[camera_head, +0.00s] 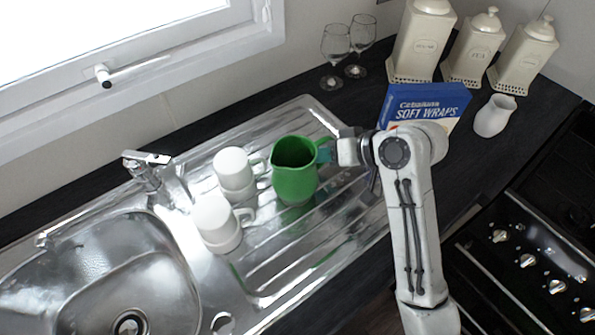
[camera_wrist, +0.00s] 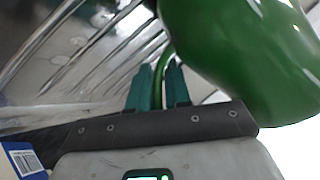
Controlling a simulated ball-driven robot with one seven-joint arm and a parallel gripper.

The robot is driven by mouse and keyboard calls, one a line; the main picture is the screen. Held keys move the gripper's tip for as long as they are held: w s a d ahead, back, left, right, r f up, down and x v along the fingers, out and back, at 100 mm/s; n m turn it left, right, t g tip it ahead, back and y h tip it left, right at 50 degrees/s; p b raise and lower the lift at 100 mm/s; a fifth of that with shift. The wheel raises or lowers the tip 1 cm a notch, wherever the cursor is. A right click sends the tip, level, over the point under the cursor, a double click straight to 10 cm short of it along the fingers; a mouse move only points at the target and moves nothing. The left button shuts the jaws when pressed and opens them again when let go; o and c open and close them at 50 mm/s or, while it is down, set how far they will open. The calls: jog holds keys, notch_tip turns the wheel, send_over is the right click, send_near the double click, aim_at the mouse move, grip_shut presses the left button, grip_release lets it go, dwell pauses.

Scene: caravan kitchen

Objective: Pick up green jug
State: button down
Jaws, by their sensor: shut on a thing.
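The green jug (camera_head: 294,172) stands upright on the ribbed steel drainer, with its handle towards the right. My gripper (camera_head: 325,154) reaches it from the right at the handle. In the wrist view the two teal fingers of my gripper (camera_wrist: 158,85) are closed on the jug's thin handle, and the green jug (camera_wrist: 245,50) fills the upper right. Part of the handle is hidden by the fingers. I cannot tell whether the jug's base touches the drainer.
Several white cups (camera_head: 237,172) stand on the drainer just left of the jug. Two wine glasses (camera_head: 336,44) and cream canisters (camera_head: 420,42) line the back. The sink (camera_head: 110,275) is at lower left.

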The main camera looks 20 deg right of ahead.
jog(key=shift+d+r, duration=0.1)
dwell(0.7)
jog(key=shift+r, duration=0.65)
jog(key=s+r, duration=0.1)
jog(key=r, duration=0.1)
jog(key=s+r, duration=0.2)
jog(key=r, duration=0.1)
jog(key=s+r, duration=0.1)
jog(key=r, duration=0.1)
jog(key=shift+s+d+r, duration=0.1)
jog(key=shift+s+r, duration=0.15)
jog(key=shift+s, duration=0.15)
jog(key=p, duration=0.5)
send_near(319, 145)
jog(key=s+a, duration=0.3)
jog(key=s+p, duration=0.1)
jog(key=p, duration=0.1)
jog(key=s+p, duration=0.1)
jog(key=p, duration=0.1)
jog(key=shift+s+d+r, duration=0.2)
jog(key=shift+s, duration=0.2)
